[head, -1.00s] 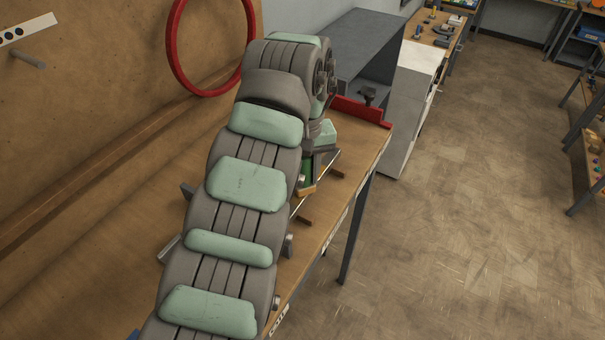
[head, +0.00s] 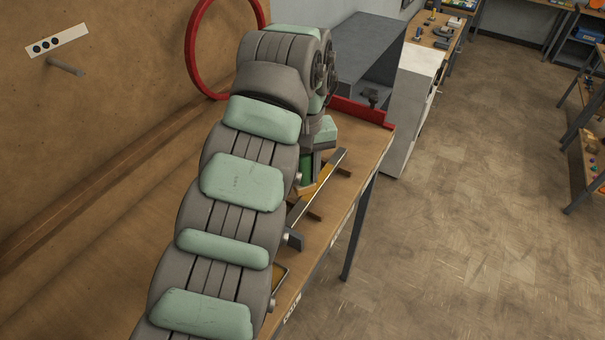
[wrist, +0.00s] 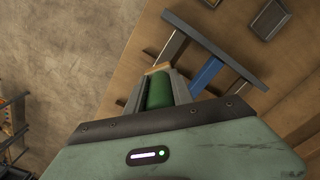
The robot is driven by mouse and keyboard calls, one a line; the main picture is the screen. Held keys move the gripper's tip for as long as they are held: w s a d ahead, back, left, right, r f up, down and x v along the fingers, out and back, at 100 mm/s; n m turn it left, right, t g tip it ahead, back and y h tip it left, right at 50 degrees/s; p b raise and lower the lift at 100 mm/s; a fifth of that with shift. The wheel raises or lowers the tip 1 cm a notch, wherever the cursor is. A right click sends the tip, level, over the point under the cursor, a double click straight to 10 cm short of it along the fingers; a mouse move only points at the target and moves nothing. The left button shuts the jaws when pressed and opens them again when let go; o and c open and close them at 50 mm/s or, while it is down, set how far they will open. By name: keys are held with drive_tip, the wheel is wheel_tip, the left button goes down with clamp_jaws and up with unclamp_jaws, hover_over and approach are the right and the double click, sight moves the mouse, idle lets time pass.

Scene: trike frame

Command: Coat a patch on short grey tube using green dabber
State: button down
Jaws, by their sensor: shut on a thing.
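My gripper (wrist: 160,92) is shut on the green dabber (wrist: 158,92), a green cylinder with a tan pad at its far end. The dabber also shows beside my arm in the head view (head: 306,168). In the wrist view the tan pad is close to the short grey tube (wrist: 171,48), which runs between a darker grey bar and the wooden bench. I cannot tell whether the pad touches it. A blue tube (wrist: 208,73) joins the same bar to the right. In the head view my arm hides much of the frame (head: 327,174).
The frame lies over the wooden bench (head: 362,178), with brown blocks under it. A red rail (head: 360,112) and a grey cabinet (head: 355,50) stand beyond. Dark blocks (wrist: 271,19) lie near the frame.

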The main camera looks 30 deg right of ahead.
sight(303, 162)
drive_tip(key=shift+r+p, duration=1.05)
drive_tip(key=shift+r, duration=0.65)
drive_tip(key=shift+a+f, duration=0.1)
